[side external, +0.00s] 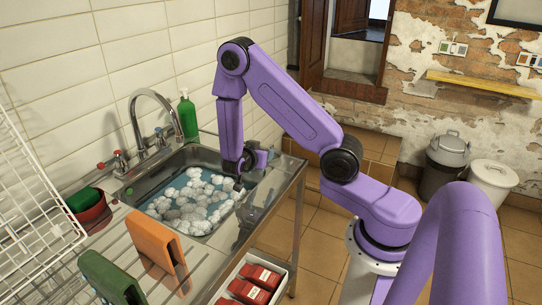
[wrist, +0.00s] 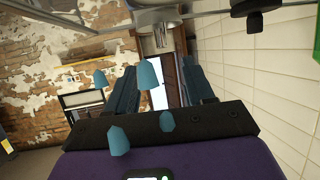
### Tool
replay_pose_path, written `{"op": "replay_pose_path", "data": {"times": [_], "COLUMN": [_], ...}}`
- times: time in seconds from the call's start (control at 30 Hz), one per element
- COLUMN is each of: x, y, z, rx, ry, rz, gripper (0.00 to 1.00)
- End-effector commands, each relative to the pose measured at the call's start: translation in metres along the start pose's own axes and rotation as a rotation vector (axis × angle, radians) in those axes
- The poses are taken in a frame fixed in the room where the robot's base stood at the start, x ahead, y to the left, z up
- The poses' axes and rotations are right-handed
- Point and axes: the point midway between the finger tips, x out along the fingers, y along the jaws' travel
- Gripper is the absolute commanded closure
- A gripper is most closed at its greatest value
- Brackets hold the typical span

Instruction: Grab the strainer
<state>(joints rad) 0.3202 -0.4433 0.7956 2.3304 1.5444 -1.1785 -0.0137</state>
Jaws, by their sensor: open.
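I cannot make out a strainer for certain in either view. The steel sink (side external: 133,186) holds water with a heap of white foam (side external: 195,198), which could hide things under it. A grey metallic shape (wrist: 155,18) at the top of the wrist view is cut off and unclear.
A tap (side external: 150,115) and green bottle (side external: 187,117) stand behind the sink. A red bowl (side external: 92,212), a white wire rack (side external: 30,190), an orange item (side external: 158,245) and a green item (side external: 108,278) stand left and front. A crate (side external: 226,285) with red packs is below.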

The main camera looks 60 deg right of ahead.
Motion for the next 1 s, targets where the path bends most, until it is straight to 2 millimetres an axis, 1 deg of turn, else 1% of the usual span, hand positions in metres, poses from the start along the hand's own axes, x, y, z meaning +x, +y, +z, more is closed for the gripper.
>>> {"op": "replay_pose_path", "data": {"times": [0.03,0.2,0.3,0.47,0.7,0.8,0.9,1.0], "x": [0.011,0.036,0.045,0.053,0.085,0.095,0.1,0.1], "y": [0.001,0.0,-0.001,-0.001,-0.002,-0.002,-0.002,-0.003], "z": [0.0,0.0,0.0,0.001,0.004,0.004,0.004,0.004], "rx": [0.0,0.0,0.0,0.0,0.0,0.001,0.0,0.0], "ry": [0.0,-0.001,-0.001,-0.001,-0.001,-0.001,-0.001,-0.001], "rz": [0.003,0.001,-0.001,-0.001,0.0,-0.002,-0.002,-0.003], "gripper": [0.47,0.47,0.47,0.47,0.47,0.47,0.47,0.47]}}
